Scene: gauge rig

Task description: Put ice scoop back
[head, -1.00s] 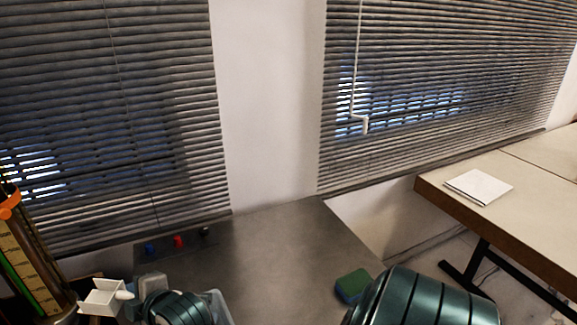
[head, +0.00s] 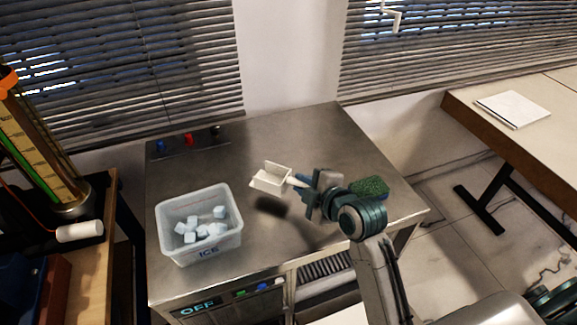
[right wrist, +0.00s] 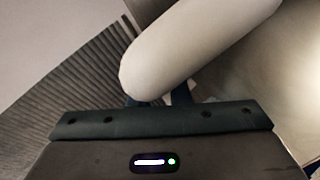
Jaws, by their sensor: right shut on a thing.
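The white ice scoop (head: 270,179) is in the air above the steel counter (head: 290,135), to the right of the ice bin. My right gripper (head: 304,190) is shut on the scoop's handle, and the scoop's bowl points left in the head view. A dark shadow lies on the counter below it. The scoop's pale handle (right wrist: 190,45) fills much of the right wrist view. The clear bin (head: 171,248) marked ICE holds several ice cubes (head: 203,230). My left gripper is not in view.
Blue, red and black knobs (head: 188,139) are at the back left. A wooden table with a gauge column (head: 38,150) and a white cylinder (head: 80,231) stands left. The counter's middle is clear.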

